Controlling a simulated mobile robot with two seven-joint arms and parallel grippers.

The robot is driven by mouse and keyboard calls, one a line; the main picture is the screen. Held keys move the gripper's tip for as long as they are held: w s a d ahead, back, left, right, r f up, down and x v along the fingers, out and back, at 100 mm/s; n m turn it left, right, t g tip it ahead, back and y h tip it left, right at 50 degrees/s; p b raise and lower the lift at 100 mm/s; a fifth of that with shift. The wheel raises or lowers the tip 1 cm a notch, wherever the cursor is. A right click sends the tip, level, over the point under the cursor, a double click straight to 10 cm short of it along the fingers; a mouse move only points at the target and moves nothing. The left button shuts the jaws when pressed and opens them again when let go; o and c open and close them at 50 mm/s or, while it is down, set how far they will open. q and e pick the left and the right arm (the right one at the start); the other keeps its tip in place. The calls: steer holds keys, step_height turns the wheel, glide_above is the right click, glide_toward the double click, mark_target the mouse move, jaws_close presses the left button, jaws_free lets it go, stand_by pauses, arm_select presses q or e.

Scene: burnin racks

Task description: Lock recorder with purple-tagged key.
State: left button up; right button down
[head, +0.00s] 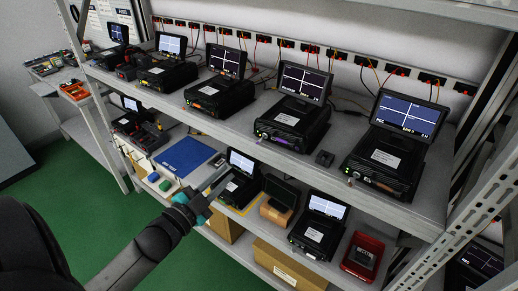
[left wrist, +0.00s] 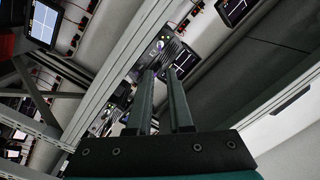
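A row of black recorders with raised screens stands on the upper shelf. One recorder (head: 296,118) has a small purple tag (head: 290,144) at its front edge, where a key seems to sit; the key itself is too small to make out. My left gripper (head: 218,178) reaches in from the lower left, in front of the lower shelf and below the purple-tagged recorder. In the left wrist view its two fingers (left wrist: 160,75) stand apart with nothing between them. My right gripper is not in view.
The upper shelf (head: 330,175) has a metal front edge. A slotted rack post (head: 455,230) stands at right. Green floor is clear at left.

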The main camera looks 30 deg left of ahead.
arm_select(q)
glide_toward(265, 139)
steer(key=w, duration=0.2)
steer(key=w+r, duration=0.1)
steer(key=w, duration=0.1)
steer(key=shift+w+d+r, duration=0.1)
steer(key=shift+r, duration=0.1)
stand_by(0.4)
jaws_close()
